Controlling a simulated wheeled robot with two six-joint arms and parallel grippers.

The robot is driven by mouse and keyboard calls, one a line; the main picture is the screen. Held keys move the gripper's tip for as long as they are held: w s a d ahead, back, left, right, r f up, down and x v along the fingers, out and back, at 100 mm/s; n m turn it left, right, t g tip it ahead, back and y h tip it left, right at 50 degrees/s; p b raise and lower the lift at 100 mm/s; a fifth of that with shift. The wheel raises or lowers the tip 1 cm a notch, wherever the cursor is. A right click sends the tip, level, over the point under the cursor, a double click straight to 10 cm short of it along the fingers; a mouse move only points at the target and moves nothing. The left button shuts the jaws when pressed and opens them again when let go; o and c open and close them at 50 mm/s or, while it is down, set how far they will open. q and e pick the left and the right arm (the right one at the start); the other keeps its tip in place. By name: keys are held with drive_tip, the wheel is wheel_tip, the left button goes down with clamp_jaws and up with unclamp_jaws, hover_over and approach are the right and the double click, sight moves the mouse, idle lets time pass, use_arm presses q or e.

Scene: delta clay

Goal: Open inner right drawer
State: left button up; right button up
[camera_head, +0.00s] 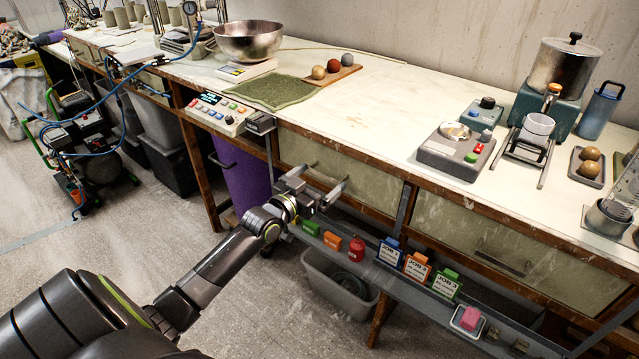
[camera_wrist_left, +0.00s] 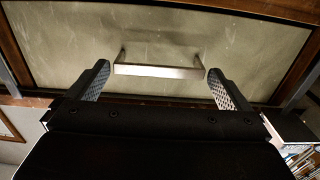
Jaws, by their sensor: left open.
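A pale greenish drawer front (camera_head: 362,186) in a brown wooden frame sits under the bench top, left of another drawer front (camera_head: 530,255) with its own handle. Both look closed. My left gripper (camera_head: 319,184) is in front of the left one of these two. In the left wrist view, that drawer front (camera_wrist_left: 235,38) fills the upper part, and its metal bar handle (camera_wrist_left: 158,71) lies level between my two open, empty fingertips (camera_wrist_left: 160,75). I cannot tell whether the fingertips reach past the bar. My right gripper is not in view.
Below the drawers runs a narrow shelf with orange and green blocks, a red bottle (camera_head: 356,249) and job cards (camera_head: 417,268). A grey bin (camera_head: 338,285) stands beneath it. A purple bin (camera_head: 240,180) is left of my gripper. The bench top (camera_head: 370,110) holds several tools.

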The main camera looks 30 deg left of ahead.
use_arm(q)
drive_tip(key=shift+w, duration=0.4)
drive_tip(key=c, duration=1.1)
drive_tip(key=shift+s, duration=0.15)
